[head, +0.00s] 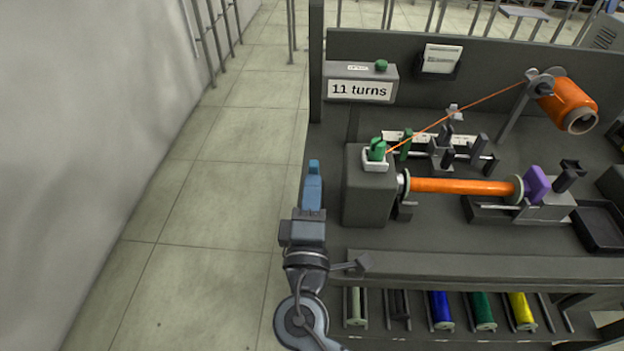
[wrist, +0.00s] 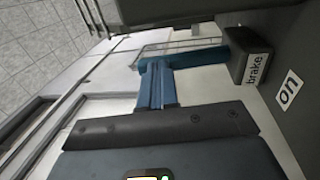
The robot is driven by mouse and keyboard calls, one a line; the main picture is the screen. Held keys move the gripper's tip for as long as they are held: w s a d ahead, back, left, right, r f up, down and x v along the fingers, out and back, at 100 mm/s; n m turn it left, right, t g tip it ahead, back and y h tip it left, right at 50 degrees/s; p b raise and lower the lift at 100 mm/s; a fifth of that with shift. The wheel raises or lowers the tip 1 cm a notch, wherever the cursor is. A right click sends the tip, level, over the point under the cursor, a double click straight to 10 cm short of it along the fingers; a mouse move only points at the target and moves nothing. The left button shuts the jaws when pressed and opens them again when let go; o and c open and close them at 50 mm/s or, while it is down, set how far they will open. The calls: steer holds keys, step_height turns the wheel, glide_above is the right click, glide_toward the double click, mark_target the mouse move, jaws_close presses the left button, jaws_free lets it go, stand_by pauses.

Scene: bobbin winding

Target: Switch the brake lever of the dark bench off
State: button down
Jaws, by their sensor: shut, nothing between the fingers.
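The dark bench (head: 420,262) fills the right of the head view. My gripper (head: 313,172) is shut and empty, with its blue fingers beside the bench's left end; it also shows in the wrist view (wrist: 156,72). In the wrist view a dark brake housing (wrist: 250,58) carries a "brake" label, and an "on" label (wrist: 289,88) sits beside it. A blue bar that looks like the brake lever (wrist: 215,58) runs from the housing toward my fingertips. The two overlap in the picture; I cannot tell whether they touch. The lever is not visible in the head view.
The winding head (head: 369,205) stands near the bench's left end, holding an orange-wound bobbin (head: 460,187). An orange thread runs to a spool (head: 566,103). A sign (head: 360,90) reads "11 turns". Several coloured spools sit on a lower front rack. The floor (head: 190,230) left of the bench is clear.

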mark_target(314, 171)
steer(key=r+p, duration=0.1)
steer(key=w+g+p, duration=0.1)
steer(key=shift+r+p, duration=0.35)
steer(key=shift+p, duration=0.05)
steer(key=shift+w+f+g+p, duration=0.1)
steer(key=shift+w+g+p, duration=0.3)
steer(key=shift+g+p, duration=0.25)
steer(key=shift+w+d+b, duration=0.1)
steer(key=shift+w+b, duration=0.6)
steer(key=shift+w, duration=0.7)
steer(key=shift+w+r, duration=0.15)
steer(key=shift+r, duration=0.2)
